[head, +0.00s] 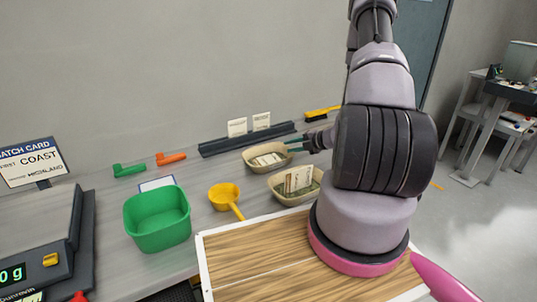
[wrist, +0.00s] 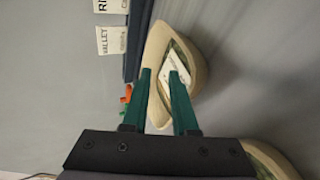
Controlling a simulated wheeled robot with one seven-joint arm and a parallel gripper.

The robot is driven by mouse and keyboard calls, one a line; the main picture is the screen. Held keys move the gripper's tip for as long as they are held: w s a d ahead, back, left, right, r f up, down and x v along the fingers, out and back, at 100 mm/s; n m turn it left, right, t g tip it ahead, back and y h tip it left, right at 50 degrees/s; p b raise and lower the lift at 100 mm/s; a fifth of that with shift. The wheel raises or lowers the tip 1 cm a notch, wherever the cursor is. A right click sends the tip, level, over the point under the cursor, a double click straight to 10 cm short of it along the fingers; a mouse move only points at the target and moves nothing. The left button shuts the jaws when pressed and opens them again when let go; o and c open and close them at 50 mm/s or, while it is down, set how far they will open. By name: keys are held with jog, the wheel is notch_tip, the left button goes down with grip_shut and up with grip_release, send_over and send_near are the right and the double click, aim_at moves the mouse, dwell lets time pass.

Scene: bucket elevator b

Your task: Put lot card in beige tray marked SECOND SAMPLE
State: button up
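Two beige trays sit on the bench: the farther one (head: 250,163) and the nearer one (head: 274,184). A white card lies in the farther tray (head: 268,159); another card stands in the nearer tray (head: 299,179). No SECOND SAMPLE marking is readable. My gripper (head: 304,142) is above the right end of the farther tray, partly hidden by my arm. In the wrist view its green fingers (wrist: 160,75) are apart, with nothing held between them. Beyond the tips, the farther tray (wrist: 200,75) holds the tilted white card (wrist: 176,72). The nearer tray (wrist: 268,158) shows at lower right.
Two cards (head: 237,127) (head: 261,121) stand in a dark rack (head: 225,144) behind the trays. A yellow scoop (head: 224,196), green tub (head: 158,220) and wooden board (head: 260,265) are nearby. A yellow brush (head: 322,114) lies at the back. Scales (head: 40,240) stand left.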

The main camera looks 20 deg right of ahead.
notch_tip(320, 180, up, 8)
jog(key=s+d, duration=0.1)
jog(key=s, duration=0.1)
jog(key=shift+d+f, duration=0.15)
jog(key=shift+f, duration=0.05)
jog(key=s+a+r+n+g+y, duration=0.1)
jog(key=s+a+r+n+g, duration=0.25)
jog(key=a+r+n, duration=0.6)
jog(key=s+a+r+n+g+y, duration=0.1)
jog(key=s+a+r+n+g, duration=0.35)
jog(key=r+n, duration=0.8)
jog(key=s+r+n+t+h, duration=0.2)
jog(key=s+r+n, duration=0.4)
jog(key=n, duration=0.4)
jog(key=s+a+r+n+t+h, duration=0.1)
jog(key=s+r+n+h, duration=0.3)
jog(key=s+n, duration=0.5)
notch_tip(320, 180, up, 3)
jog(key=n+t, duration=0.1)
jog(key=n, duration=0.1)
jog(key=shift+s+n+t, duration=0.3)
jog(key=shift+t, duration=0.1)
jog(key=shift+a+f, duration=0.1)
